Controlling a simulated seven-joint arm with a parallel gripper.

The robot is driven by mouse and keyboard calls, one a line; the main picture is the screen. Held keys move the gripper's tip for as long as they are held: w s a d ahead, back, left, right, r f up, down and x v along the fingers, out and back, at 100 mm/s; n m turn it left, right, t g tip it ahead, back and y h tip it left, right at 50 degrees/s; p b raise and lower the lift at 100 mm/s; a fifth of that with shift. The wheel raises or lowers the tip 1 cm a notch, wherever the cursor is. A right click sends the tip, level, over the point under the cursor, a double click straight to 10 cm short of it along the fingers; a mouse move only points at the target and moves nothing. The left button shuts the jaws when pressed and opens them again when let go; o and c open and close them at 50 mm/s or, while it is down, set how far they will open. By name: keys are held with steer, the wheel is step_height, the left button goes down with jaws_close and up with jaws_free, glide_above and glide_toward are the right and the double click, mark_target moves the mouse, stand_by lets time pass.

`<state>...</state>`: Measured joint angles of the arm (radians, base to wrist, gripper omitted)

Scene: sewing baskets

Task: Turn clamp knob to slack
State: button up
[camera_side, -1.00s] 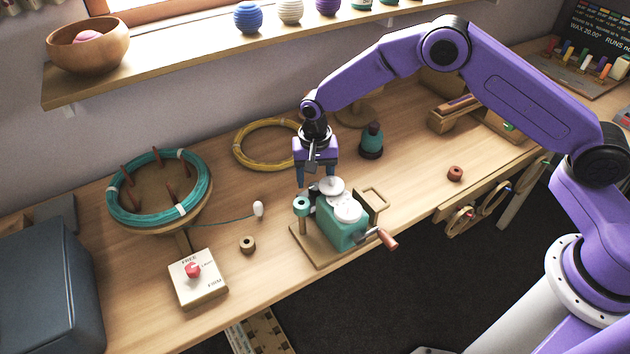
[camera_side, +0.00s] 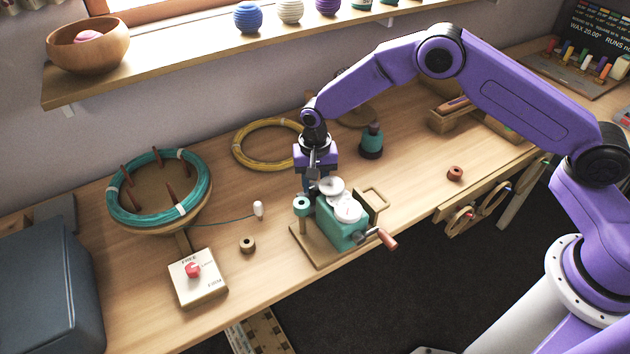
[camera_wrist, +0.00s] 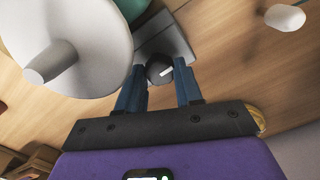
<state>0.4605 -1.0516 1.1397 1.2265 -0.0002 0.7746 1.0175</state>
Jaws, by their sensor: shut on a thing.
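The clamp knob (camera_wrist: 157,73) is small, round and dark with a white line across its top. It sits on a grey bracket beside a large white disc. My gripper (camera_wrist: 160,66) points down with a blue finger on either side of the knob, shut on it. In the side view, my gripper (camera_side: 310,187) is at the back left of the teal winder (camera_side: 345,228), and its fingers hide the knob there. The winder has two white discs on top, a teal spool on its left and a crank with a brown handle.
A white box (camera_side: 197,284) with a red knob, lettered FREE and FIRM, stands front left. A teal coil (camera_side: 205,180) rests on a stand at left, its thread running to a white bobbin (camera_side: 258,209). A yellow coil (camera_side: 243,160) and dark teal bottle (camera_side: 371,141) are behind.

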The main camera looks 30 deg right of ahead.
mark_target(314, 186)
steer(key=n, duration=0.5)
steer(key=shift+n, duration=0.3)
steer(key=n, duration=0.6)
steer(key=shift+a, duration=0.1)
steer(key=shift+n, duration=0.3)
steer(key=o, duration=1)
steer(key=shift+o, duration=0.2)
step_height(314, 186, up, 18)
steer(key=shift+f, duration=0.25)
